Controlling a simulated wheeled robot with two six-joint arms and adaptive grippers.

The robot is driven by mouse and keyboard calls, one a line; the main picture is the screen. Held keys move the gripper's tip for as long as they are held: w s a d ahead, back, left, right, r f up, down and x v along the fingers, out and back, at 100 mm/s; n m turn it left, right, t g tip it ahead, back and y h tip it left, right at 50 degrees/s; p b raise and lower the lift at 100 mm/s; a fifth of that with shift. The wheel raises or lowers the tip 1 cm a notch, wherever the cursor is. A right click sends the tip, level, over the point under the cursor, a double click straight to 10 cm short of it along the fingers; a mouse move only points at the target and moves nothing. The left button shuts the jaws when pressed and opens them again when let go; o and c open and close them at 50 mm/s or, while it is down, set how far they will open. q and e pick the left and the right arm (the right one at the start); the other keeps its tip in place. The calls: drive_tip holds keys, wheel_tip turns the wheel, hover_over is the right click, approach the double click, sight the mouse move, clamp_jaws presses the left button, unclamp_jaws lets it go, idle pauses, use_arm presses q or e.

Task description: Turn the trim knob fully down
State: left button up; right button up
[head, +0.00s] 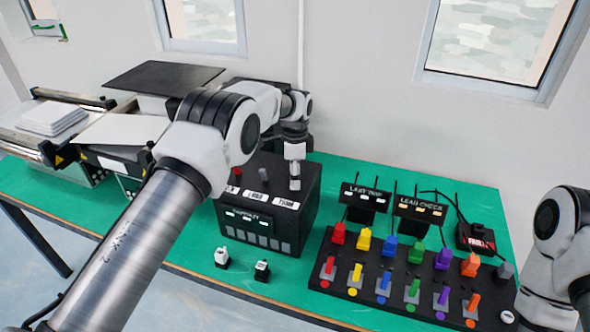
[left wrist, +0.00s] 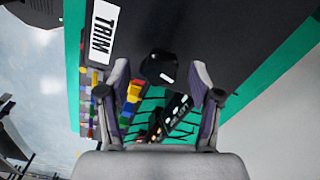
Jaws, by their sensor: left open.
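The trim knob (left wrist: 158,68) shows in the left wrist view as a small black round knob with a white pointer mark, on the dark top of the box beside the white TRIM label (left wrist: 101,35). My left gripper (left wrist: 160,72) is open, its two fingers on either side of the knob in that view; I cannot tell whether they touch it. In the head view my left gripper (head: 294,176) points down over the right part of the black control box (head: 300,212) and hides the knob there. My right gripper is outside the picture; only my right arm shows.
On the box top left of my gripper are a red button (head: 237,171) and a grey knob (head: 263,174). A panel of coloured switches (head: 345,262) and two small black signs (head: 366,196) stand to the right.

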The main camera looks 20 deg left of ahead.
use_arm(q)
drive_tip(key=shift+w+f, duration=0.3)
drive_tip(key=shift+s+r, duration=0.2)
drive_tip(key=shift+s, duration=0.05)
drive_tip(key=shift+c, duration=0.9)
drive_tip(key=shift+s+r, duration=0.2)
drive_tip(key=c, duration=0.6)
drive_tip(key=shift+f, duration=0.1)
drive_tip(key=c, duration=0.4)
drive_tip(key=shift+o, duration=0.2)
drive_tip(key=shift+w, duration=0.1)
drive_tip(key=shift+f+n, duration=0.15)
drive_tip(key=shift+n, duration=0.15)
